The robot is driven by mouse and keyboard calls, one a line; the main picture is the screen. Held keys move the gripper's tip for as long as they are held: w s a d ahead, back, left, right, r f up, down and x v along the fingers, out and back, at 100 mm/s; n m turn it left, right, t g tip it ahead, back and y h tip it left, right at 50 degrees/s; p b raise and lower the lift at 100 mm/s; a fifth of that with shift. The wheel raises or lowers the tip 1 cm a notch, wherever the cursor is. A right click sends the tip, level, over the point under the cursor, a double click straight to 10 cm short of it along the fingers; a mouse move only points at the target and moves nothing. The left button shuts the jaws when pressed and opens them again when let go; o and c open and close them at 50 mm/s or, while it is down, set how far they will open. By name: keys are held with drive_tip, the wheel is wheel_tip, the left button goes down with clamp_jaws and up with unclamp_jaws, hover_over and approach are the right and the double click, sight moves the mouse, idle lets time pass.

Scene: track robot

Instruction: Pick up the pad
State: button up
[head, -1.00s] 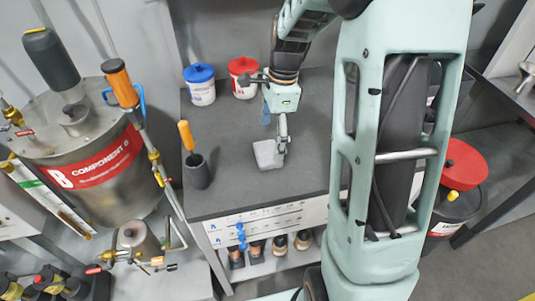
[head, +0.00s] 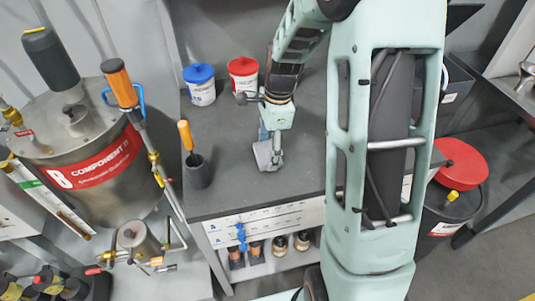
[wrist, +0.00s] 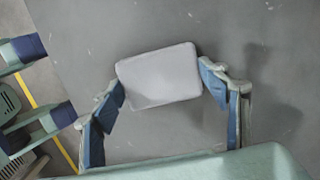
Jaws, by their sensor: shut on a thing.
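The pad (wrist: 160,78) is a light grey rounded block. In the wrist view it sits between the two blue-lined fingers of my gripper (wrist: 163,88), with a fingertip at each short side. In the head view the pad (head: 264,156) shows just under my gripper (head: 268,160) at the dark grey worktop (head: 235,190), partly hidden by the fingers. My gripper is shut on the pad. I cannot tell whether the pad still touches the worktop.
A blue-lidded tub (head: 201,85) and a red-lidded tub (head: 243,76) stand at the back of the worktop. A dark cup (head: 197,172) with an orange-handled tool (head: 186,134) stands at its left edge. A large steel tank (head: 80,150) is further left.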

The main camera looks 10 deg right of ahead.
sight(266, 152)
drive_tip(key=shift+r+p, duration=0.65)
drive_tip(key=shift+r, duration=0.15)
wheel_tip(266, 152, up, 2)
drive_tip(key=shift+p, duration=0.85)
drive_tip(key=s+r+p, duration=0.7)
drive_tip(key=s+r, duration=0.2)
drive_tip(key=s, duration=0.5)
drive_tip(key=shift+r, duration=0.2)
drive_tip(key=shift+o, duration=1.3)
drive_tip(key=c, duration=0.4)
